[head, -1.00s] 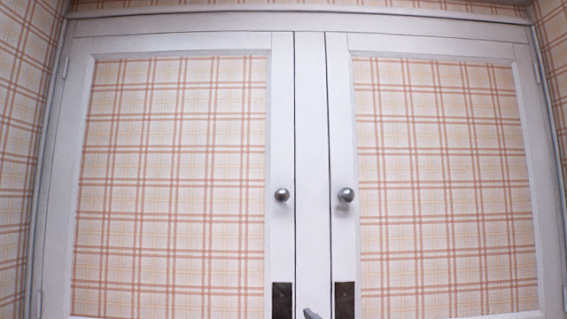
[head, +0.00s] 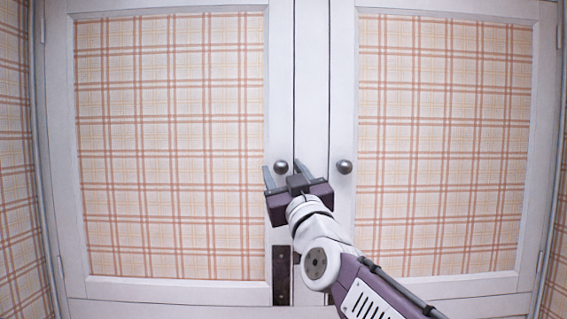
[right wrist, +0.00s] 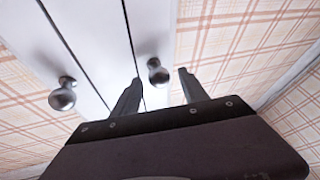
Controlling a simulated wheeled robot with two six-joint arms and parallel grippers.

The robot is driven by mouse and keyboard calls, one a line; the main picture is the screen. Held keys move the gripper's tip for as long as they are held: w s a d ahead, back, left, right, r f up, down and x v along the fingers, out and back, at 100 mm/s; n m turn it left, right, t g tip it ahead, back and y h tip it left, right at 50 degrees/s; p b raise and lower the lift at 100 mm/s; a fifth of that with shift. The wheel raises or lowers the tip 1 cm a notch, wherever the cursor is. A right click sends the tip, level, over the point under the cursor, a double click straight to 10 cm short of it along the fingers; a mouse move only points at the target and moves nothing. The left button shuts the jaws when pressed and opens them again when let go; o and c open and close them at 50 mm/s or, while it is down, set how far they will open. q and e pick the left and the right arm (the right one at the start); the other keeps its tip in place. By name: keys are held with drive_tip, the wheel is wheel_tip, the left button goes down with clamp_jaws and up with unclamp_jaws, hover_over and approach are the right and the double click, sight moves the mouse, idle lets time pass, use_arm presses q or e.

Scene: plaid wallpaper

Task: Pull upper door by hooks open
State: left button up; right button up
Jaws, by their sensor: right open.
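The upper double doors are white with plaid panels, and both look shut. The left door (head: 82,210) carries a round metal left knob (head: 281,167). The right door (head: 537,210) carries a matching right knob (head: 344,166). My right gripper (head: 284,168) is open in front of the left knob, its fingers pointing up and one on each side of it in the head view. In the right wrist view, my gripper's fingers (right wrist: 158,84) also stand either side of a knob (right wrist: 158,73), with the other knob (right wrist: 62,96) to the left. Contact cannot be told. My left gripper is out of view.
A dark metal plate (head: 282,280) sits below the left knob. My right arm hides its counterpart on the right door. A white center post (head: 311,70) separates the doors. Plaid wall (head: 15,150) borders the left side.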

drive_tip(key=shift+w, duration=0.15)
clamp_jaws()
idle(1.4)
